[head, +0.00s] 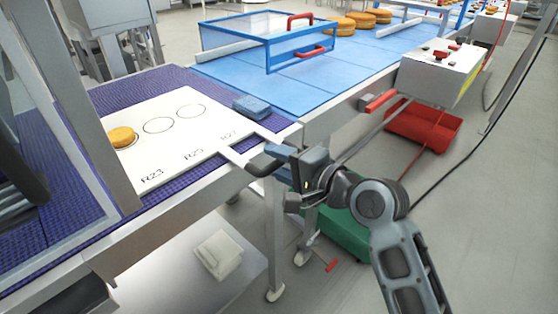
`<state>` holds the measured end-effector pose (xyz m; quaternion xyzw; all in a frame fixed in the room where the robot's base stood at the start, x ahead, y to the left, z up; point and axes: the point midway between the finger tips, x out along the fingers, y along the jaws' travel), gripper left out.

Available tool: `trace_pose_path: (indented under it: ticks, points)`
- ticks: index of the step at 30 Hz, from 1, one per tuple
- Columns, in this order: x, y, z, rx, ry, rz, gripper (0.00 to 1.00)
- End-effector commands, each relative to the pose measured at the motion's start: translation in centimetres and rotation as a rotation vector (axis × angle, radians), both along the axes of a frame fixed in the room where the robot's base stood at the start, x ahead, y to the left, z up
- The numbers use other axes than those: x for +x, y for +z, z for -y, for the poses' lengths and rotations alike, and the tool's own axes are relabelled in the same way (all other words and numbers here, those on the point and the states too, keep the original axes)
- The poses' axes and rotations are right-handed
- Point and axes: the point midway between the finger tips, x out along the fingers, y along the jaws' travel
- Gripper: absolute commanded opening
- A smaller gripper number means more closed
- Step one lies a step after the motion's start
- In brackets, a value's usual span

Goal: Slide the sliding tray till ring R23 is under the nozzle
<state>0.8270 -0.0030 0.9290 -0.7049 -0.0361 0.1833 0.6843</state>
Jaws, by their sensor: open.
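The sliding tray (205,135) is a white board with three printed rings, lying on the purple mesh belt. Ring R23 (135,143) is the leftmost, close to the grey upright, and an orange-yellow round (121,137) sits on it. The middle ring R25 (158,125) and right ring R27 (190,111) look empty. A white arm runs from the tray to a dark handle (258,168) at the front edge. My gripper (277,160) is open at this handle; whether it touches cannot be told. I cannot make out the nozzle.
A grey upright post (85,110) stands at the left. A blue sponge-like block (251,106) lies right of the tray. Behind is a blue belt (350,65) with a clear blue-framed guard (268,38). A red bin (424,125) stands on the floor at right.

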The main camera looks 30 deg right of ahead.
Motion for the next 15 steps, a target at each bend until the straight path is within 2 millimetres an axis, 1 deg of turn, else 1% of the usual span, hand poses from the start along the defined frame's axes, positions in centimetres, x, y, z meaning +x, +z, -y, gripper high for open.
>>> trace_pose_path:
  ticks: [1,2,13,15]
  points:
    - [-0.01,0.0,0.0,0.0,0.0,0.0,0.4]
    - [-0.01,0.0,0.0,0.0,0.0,0.0,0.37]
    - [-0.03,-0.01,0.01,0.0,0.0,0.0,0.02]
    - [-0.03,-0.02,0.01,0.0,0.0,-0.001,0.0]
